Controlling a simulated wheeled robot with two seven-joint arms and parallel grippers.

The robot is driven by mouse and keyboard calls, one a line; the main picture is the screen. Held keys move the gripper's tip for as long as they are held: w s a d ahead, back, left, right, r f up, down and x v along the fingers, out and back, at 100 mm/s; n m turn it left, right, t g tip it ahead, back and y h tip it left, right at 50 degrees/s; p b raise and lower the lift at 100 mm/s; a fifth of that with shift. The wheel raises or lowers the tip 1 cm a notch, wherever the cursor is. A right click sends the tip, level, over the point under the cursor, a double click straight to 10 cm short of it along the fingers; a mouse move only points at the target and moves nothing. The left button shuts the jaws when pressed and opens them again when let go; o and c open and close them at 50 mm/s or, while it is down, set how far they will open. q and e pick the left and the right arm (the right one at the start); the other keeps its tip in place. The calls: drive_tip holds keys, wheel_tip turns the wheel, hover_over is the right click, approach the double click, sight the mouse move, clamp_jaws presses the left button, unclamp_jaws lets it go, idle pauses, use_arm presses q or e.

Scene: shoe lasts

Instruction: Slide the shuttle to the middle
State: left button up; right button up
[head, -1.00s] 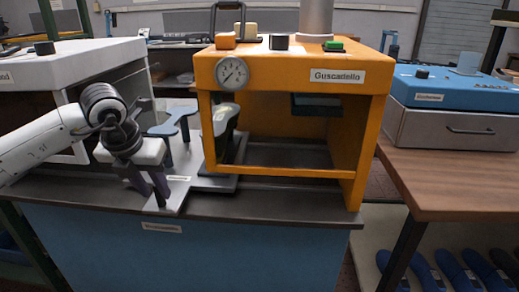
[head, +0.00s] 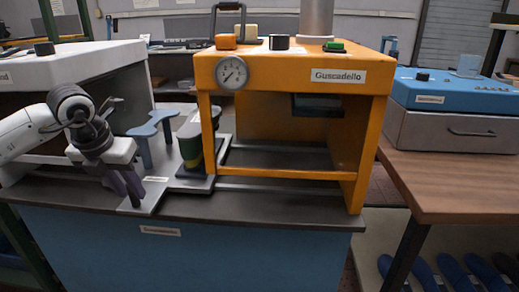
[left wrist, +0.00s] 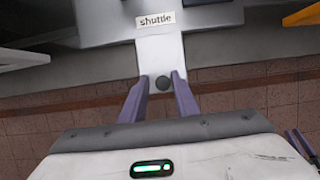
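The shuttle (head: 148,200) is a grey sliding plate with a narrow labelled front tongue, seen also in the left wrist view (left wrist: 161,50). It sits on the dark rail at the left part of the bench, partly left of the orange press. It carries a blue-grey stand (head: 154,132) and a dark green and yellow form (head: 190,150) by the press's left post. My left gripper (head: 136,203) has its purple fingers closed on both sides of the tongue's dark knob (left wrist: 163,82). Purplish bars at the left wrist view's lower right may be my right gripper; its state is unclear.
The orange press (head: 372,100) stands over the rail, with its bay empty below a dark block (head: 316,105). A white machine (head: 95,62) stands at left. A blue-topped machine (head: 450,90) sits on the wooden table (head: 450,185) at right.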

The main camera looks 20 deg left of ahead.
use_arm(q)
drive_tip(key=shift+d, duration=0.1)
drive_tip(key=shift+d+r, duration=0.1)
drive_tip(key=shift+d, duration=0.1)
drive_tip(key=p+v, duration=0.5)
drive_tip(key=v, duration=0.2)
drive_tip(key=shift+r, duration=0.35)
drive_tip(key=shift+s, duration=0.1)
